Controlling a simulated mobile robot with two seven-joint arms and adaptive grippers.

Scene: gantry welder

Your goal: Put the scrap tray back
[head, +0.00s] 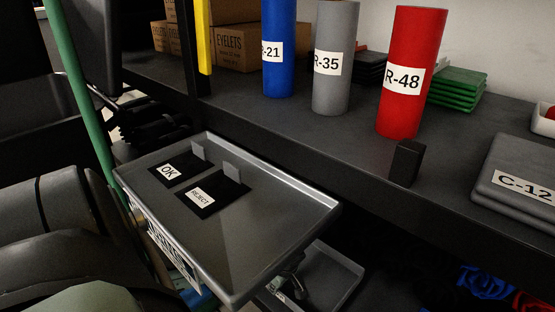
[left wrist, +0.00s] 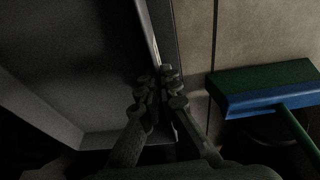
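A shallow grey tray (head: 337,272), which I take for the scrap tray, shows low in the head view, partly hidden under a larger upper tray (head: 265,205). No label on the lower tray is readable. My left gripper (head: 292,284) is at its near left side, mostly hidden by the upper tray. In the left wrist view, the fingers (left wrist: 158,78) are close together, one on each side of the wall of a grey tray (left wrist: 80,65), and look shut on it. The right gripper is in neither view.
The upper tray carries OK and REJECT plates. Behind it is a dark bench (head: 300,125) with blue (head: 279,75), grey (head: 333,85) and red (head: 405,105) cylinders and a C-12 stack (head: 515,205). A green-and-blue broom head (left wrist: 265,88) rests on the floor right of the gripper.

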